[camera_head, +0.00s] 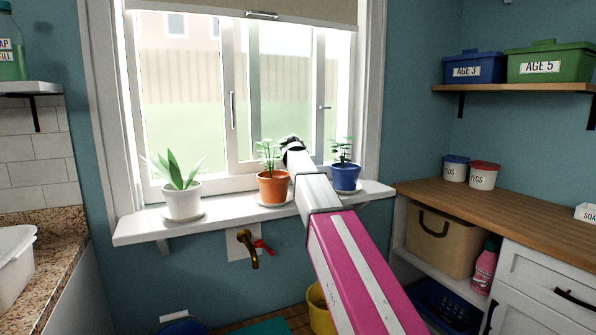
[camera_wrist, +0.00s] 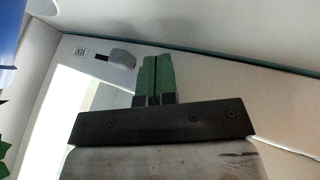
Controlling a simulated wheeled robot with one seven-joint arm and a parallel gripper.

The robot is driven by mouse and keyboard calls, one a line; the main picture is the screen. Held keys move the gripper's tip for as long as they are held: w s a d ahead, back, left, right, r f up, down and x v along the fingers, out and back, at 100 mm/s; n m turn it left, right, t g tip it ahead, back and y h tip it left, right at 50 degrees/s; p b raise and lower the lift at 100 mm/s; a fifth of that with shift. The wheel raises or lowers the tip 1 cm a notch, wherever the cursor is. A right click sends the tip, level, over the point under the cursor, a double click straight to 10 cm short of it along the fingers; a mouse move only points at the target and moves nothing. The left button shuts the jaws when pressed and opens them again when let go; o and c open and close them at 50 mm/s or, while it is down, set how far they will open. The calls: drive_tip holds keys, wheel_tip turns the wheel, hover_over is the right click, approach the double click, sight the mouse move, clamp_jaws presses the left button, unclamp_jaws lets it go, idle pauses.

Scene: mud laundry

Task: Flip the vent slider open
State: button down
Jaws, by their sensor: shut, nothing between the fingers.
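The vent slider (camera_wrist: 122,59) is a small grey knob on the pale window frame (camera_wrist: 75,75) in the wrist view. A short dark slot (camera_wrist: 101,57) shows on its left, and a small label (camera_wrist: 79,50), too small to read surely, lies farther left. My gripper (camera_wrist: 157,60) has two green fingers pressed together with nothing between them. Its tips appear just right of the knob; I cannot tell whether they touch it. In the head view my arm reaches to the window, and its dark end (camera_head: 291,142) is near the sill. The slider cannot be made out there.
On the white sill (camera_head: 235,212) stand a white pot (camera_head: 183,202), an orange pot (camera_head: 272,188) and a blue pot (camera_head: 345,178) with plants. The orange and blue pots flank my arm closely. A brass tap (camera_head: 249,245) with a red handle is below.

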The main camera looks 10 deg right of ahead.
drive_tip(key=shift+w+d, duration=0.25)
drive_tip(key=shift+d, duration=0.5)
drive_tip(key=shift+w+d, duration=0.2)
drive_tip(key=shift+d, duration=0.55)
drive_tip(key=d, duration=0.2)
drive_tip(key=w+d, duration=0.1)
drive_tip(key=d, duration=0.1)
drive_tip(key=w+d, duration=0.1)
drive_tip(key=d, duration=0.1)
drive_tip(key=shift+d+r, duration=0.1)
drive_tip(key=a, duration=0.1)
drive_tip(key=s+a, duration=0.1)
drive_tip(key=a, duration=0.2)
drive_tip(key=shift+s+a+r, duration=0.2)
drive_tip(key=shift+s, duration=0.15)
drive_tip(key=v, duration=0.9)
drive_tip(key=shift+r, duration=0.2)
drive_tip(key=shift+s, duration=0.1)
